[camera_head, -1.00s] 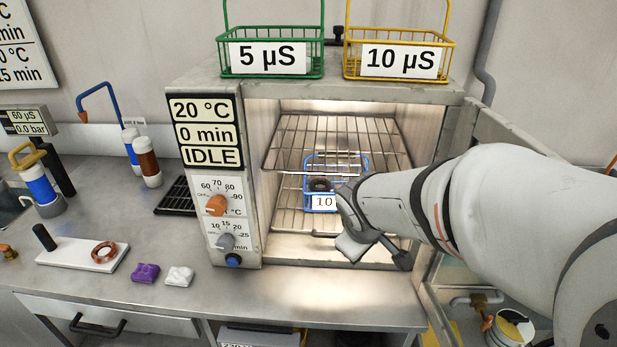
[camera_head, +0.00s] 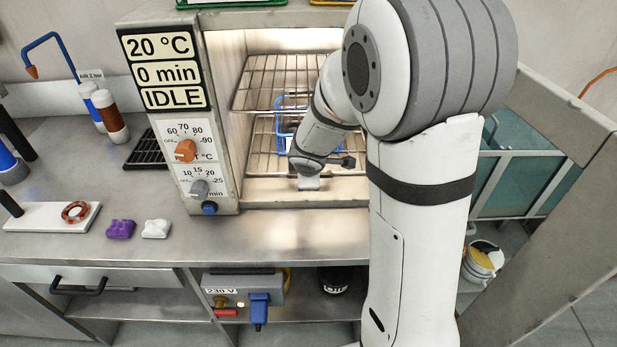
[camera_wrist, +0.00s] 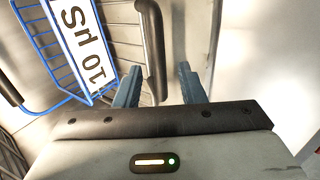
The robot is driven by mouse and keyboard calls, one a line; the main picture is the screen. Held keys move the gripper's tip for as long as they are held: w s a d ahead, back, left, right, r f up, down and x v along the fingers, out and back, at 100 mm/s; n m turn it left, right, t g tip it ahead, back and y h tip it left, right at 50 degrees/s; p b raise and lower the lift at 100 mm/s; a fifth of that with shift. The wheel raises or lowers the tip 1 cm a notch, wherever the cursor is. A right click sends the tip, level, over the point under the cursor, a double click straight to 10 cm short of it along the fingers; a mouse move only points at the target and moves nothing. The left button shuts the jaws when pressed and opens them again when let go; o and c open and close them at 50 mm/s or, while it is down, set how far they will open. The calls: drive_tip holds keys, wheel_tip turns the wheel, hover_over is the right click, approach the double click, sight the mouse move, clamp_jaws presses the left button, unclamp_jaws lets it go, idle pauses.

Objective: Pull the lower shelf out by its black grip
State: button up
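The lower shelf (camera_head: 264,152) is a wire rack inside the open oven. A blue wire basket (camera_head: 281,128) stands on it, partly hidden by my arm. In the wrist view the basket (camera_wrist: 43,60) shows a "10 µS" label. A black grip (camera_wrist: 153,50) runs down the wrist view, its near end between my two fingertips in the picture. I cannot tell whether the fingers reach around it. My gripper (camera_wrist: 158,85) is open, with a clear gap on both sides of the grip. In the head view my gripper (camera_head: 308,182) is low at the oven mouth.
An upper wire shelf (camera_head: 275,75) is above. Purple (camera_head: 120,229) and white (camera_head: 156,228) pieces lie on the bench. The bench front before the oven is clear.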

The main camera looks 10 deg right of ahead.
drive_tip(key=shift+w+f, duration=0.1)
drive_tip(key=shift+c, duration=0.3)
clamp_jaws()
